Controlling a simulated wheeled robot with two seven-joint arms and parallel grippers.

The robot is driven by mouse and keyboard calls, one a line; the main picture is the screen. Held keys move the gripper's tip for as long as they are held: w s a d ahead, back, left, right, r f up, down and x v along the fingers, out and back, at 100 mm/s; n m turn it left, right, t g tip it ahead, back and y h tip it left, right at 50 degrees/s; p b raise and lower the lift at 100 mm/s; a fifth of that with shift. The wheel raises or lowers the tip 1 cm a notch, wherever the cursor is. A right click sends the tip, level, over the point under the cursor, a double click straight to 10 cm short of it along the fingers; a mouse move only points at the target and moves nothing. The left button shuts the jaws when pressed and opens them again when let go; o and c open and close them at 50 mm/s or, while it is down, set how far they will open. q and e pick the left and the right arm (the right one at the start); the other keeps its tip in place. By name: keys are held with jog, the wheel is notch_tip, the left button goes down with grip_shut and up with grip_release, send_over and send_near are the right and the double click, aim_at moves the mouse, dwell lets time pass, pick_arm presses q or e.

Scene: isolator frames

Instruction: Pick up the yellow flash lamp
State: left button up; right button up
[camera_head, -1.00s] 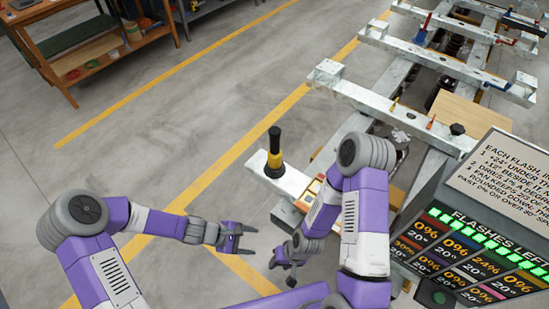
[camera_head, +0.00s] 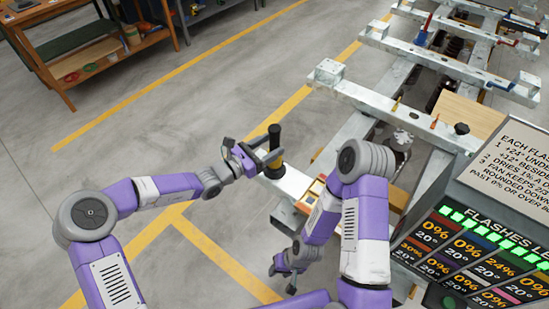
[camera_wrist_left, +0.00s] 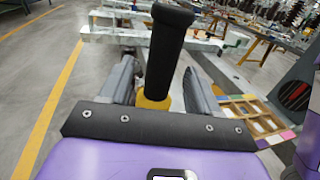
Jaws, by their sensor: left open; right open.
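The yellow flash lamp (camera_head: 274,139) stands upright on the end of a pale metal beam, with a black handle above a yellow lower part. My left gripper (camera_head: 258,155) is open at the lamp. In the left wrist view the lamp's black handle (camera_wrist_left: 168,50) rises between the two spread fingers, with its yellow collar (camera_wrist_left: 152,102) low between them. The lamp's foot is hidden there by the gripper body. I cannot tell whether a finger touches the lamp. My right gripper (camera_head: 281,278) is open and empty, low beside the beam structure.
A sectioned wooden tray (camera_head: 312,194) lies close to the right of the lamp, partly behind my right arm. The metal frame (camera_head: 385,105) runs to the back right. A panel with percentages (camera_head: 470,255) stands at right. A wooden shelf (camera_head: 75,62) is far left; the floor between is clear.

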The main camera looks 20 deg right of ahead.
pick_arm(q)
jog(key=shift+x, duration=1.2)
grip_shut()
jog(key=shift+f, duration=0.1)
jog(key=shift+r, duration=0.25)
